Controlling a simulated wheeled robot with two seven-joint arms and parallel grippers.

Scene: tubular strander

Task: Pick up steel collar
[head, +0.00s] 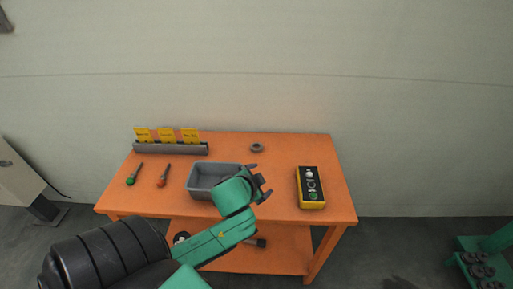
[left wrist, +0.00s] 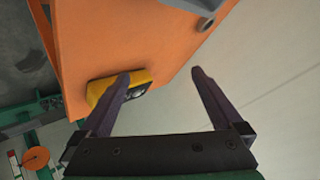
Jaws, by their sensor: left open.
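The steel collar (head: 257,148) is a small dark grey ring lying on the orange table (head: 280,185), near its back edge and right of centre. It shows partly at the top edge of the left wrist view (left wrist: 205,22). My left gripper (head: 262,177) is open and empty, above the table beside the grey bin and nearer to me than the collar. Its two dark fingers (left wrist: 165,78) are spread apart in the left wrist view, with the collar beyond them and nothing between the tips. My right gripper is in neither view.
A grey bin (head: 202,192) stands left of the gripper. A yellow control box (head: 298,190) with buttons lies at the right. Two screwdrivers (head: 134,174) (head: 164,176) lie at the left. A grey rack (head: 170,149) with yellow cards is behind them. The table around the collar is clear.

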